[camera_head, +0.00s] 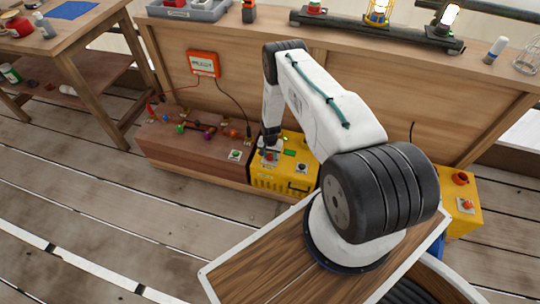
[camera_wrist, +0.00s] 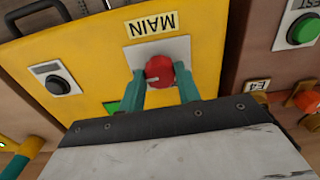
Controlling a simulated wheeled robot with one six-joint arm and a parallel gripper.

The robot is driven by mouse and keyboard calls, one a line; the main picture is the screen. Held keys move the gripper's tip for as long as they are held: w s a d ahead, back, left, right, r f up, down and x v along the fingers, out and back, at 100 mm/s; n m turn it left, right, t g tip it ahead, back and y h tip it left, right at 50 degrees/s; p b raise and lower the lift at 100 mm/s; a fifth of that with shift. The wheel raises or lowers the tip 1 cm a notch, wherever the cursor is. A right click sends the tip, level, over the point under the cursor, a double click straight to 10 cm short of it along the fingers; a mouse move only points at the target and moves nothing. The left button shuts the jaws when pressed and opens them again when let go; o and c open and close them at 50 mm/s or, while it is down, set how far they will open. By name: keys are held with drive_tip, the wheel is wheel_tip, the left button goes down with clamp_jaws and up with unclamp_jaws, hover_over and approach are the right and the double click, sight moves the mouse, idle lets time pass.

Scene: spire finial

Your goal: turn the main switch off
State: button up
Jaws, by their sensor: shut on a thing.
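The main switch (camera_wrist: 160,70) is a round red knob on a pale square plate, on the top of a yellow box (camera_wrist: 85,60). A "MAIN" label (camera_wrist: 152,25) sits beside it and appears upside down in the wrist view. My gripper (camera_wrist: 163,78) has its two teal fingers on either side of the red knob and is shut on it. In the head view my gripper (camera_head: 270,148) reaches down to the yellow box (camera_head: 270,181), and the knob is mostly hidden there.
A black knob (camera_wrist: 52,78) and a green patch (camera_wrist: 112,107) are on the same yellow box. A brown box (camera_head: 190,140) with coloured terminals and a green button (camera_head: 235,155) stands to the left. A wooden panel (camera_head: 340,95) rises behind.

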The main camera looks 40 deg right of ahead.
drive_tip(key=n, duration=0.4)
drive_tip(key=shift+n, duration=0.3)
drive_tip(key=n, duration=0.4)
drive_tip(key=shift+s+n, duration=0.1)
drive_tip(key=shift+n, duration=0.2)
drive_tip(key=n, duration=0.4)
drive_tip(key=shift+n, duration=2.1)
drive_tip(key=o, duration=1)
